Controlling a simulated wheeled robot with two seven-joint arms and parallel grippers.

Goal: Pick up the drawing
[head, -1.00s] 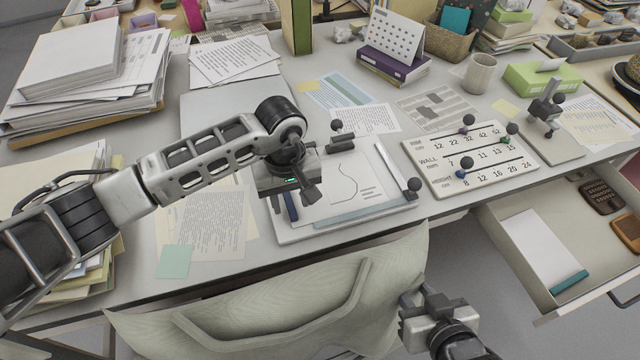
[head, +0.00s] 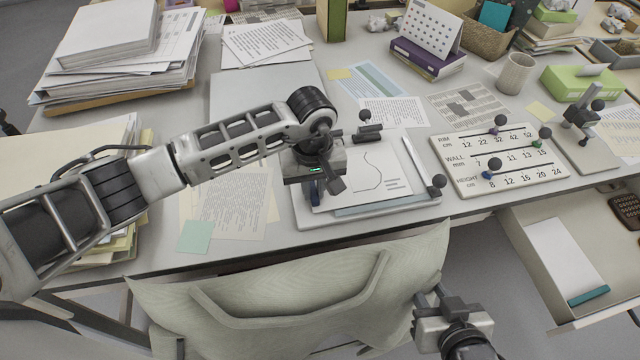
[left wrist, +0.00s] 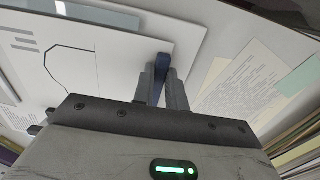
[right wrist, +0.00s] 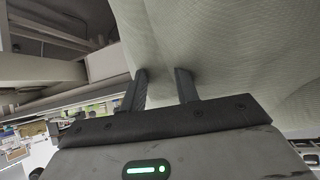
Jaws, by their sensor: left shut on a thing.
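The drawing (head: 384,180) is a white sheet with a thin curved line and small text lines. It lies on or just above a pale board (head: 316,222) on the desk; I cannot tell a small gap. It also shows in the left wrist view (left wrist: 110,75).
A chair back (head: 290,295) stands at the desk's front edge. A scale board (head: 500,160) with round-knobbed sliders lies to the right. An open drawer (head: 550,250) is at right. Paper stacks fill the left.

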